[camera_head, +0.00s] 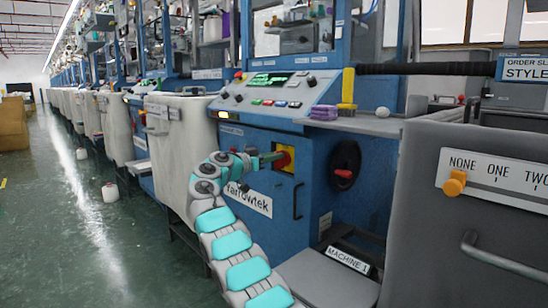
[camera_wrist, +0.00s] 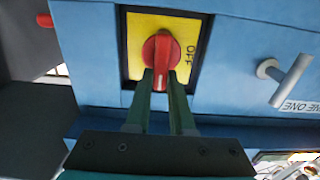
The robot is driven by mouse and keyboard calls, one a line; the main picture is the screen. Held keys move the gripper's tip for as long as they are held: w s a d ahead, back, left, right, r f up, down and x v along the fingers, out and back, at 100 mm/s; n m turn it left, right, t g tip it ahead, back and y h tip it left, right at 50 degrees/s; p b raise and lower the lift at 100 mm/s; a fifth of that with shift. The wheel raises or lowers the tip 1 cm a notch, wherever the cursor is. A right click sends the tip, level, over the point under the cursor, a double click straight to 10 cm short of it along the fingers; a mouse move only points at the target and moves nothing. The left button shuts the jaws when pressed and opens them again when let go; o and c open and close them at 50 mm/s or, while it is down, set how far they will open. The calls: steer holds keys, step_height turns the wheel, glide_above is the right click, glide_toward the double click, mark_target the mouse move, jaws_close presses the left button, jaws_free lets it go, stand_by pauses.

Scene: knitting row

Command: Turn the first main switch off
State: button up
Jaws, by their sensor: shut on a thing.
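The main switch is a red rotary knob (camera_wrist: 161,50) on a yellow plate (camera_wrist: 190,30) with a black frame, set in the blue front of the machine. In the head view the red knob (camera_head: 281,159) shows beside the tip of my gripper (camera_head: 268,158). In the wrist view my gripper (camera_wrist: 161,82) has its two green fingers closed on either side of the knob's near end. The knob's grip lies in line with the fingers. Dark marks on the plate, right of the knob, are too small to read surely. The fingers hide part of the plate.
A "MACHINE 1" label (camera_head: 348,260) is below. A grey bin (camera_head: 470,210) stands at right, a cream bin (camera_head: 180,140) at left. The green aisle floor (camera_head: 70,220) is mostly clear.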

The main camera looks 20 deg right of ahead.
jaws_close()
steer(key=shift+n, duration=0.3)
steer(key=shift+w+a+f+n+p, duration=0.1)
steer(key=shift+w+f+n+p, duration=0.25)
steer(key=shift+n+p, duration=2.15)
steer(key=shift+w+a+f+n+p, duration=0.15)
steer(key=shift+w+f+n+p, duration=0.15)
steer(key=shift+n+p, duration=2.2)
steer(key=shift+w+a+f+n+p, duration=0.1)
steer(key=shift+w+f+n+p, duration=0.25)
steer(key=shift+n+p, duration=2.15)
steer(key=n+b, duration=0.2)
steer(key=shift+f+n, duration=0.1)
steer(key=shift+n, duration=0.2)
steer(key=o, duration=0.6)
jaws_free()
